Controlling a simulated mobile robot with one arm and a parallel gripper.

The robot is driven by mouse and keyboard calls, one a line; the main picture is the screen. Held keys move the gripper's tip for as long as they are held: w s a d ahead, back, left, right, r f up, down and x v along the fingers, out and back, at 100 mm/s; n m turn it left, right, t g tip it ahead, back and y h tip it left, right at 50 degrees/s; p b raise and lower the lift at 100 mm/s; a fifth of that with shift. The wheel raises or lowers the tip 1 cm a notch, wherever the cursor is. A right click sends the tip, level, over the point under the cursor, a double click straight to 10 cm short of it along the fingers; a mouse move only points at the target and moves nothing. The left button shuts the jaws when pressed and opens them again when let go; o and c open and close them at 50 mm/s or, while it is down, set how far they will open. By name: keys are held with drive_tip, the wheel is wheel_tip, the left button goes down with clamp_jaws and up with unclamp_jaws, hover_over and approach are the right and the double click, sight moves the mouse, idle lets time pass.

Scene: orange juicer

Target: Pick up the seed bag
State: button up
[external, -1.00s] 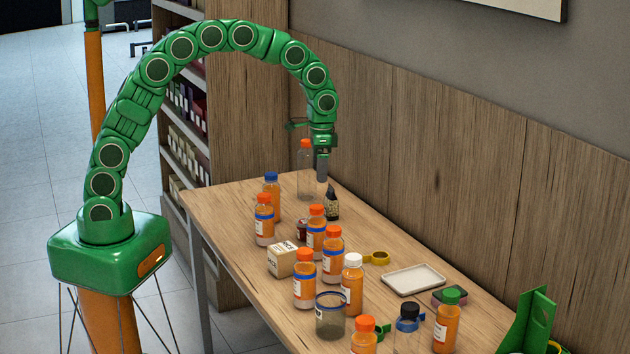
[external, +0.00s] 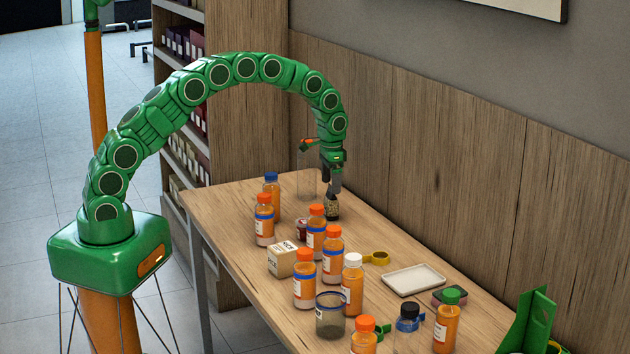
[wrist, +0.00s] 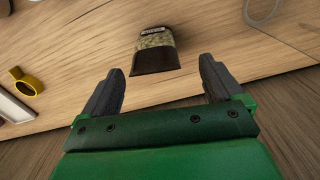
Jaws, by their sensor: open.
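The seed bag (external: 332,208) is a small dark bag with a pale, speckled front, standing near the back edge of the table at its far end. In the wrist view the bag (wrist: 155,50) lies ahead of the fingertips, roughly centred between them and apart from both. My gripper (external: 334,186) is directly above the bag in the external view, pointing down, and hides its top. In the wrist view my gripper (wrist: 160,72) has its two dark fingers spread wide with nothing between them.
Several juice bottles, a box (external: 284,259) and a jar (external: 330,316) crowd the table's front. The wooden wall panel (external: 430,150) runs behind.

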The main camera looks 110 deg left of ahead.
sight(331, 201)
drive_tip(key=shift+w+d+f, duration=0.1)
drive_tip(key=shift+d+f, duration=0.05)
drive_tip(key=shift+f, duration=1.7)
drive_tip(key=shift+w+d+f, duration=0.1)
drive_tip(key=shift+d+f, duration=0.05)
drive_tip(key=shift+f, duration=1.65)
drive_tip(key=c, duration=1.1)
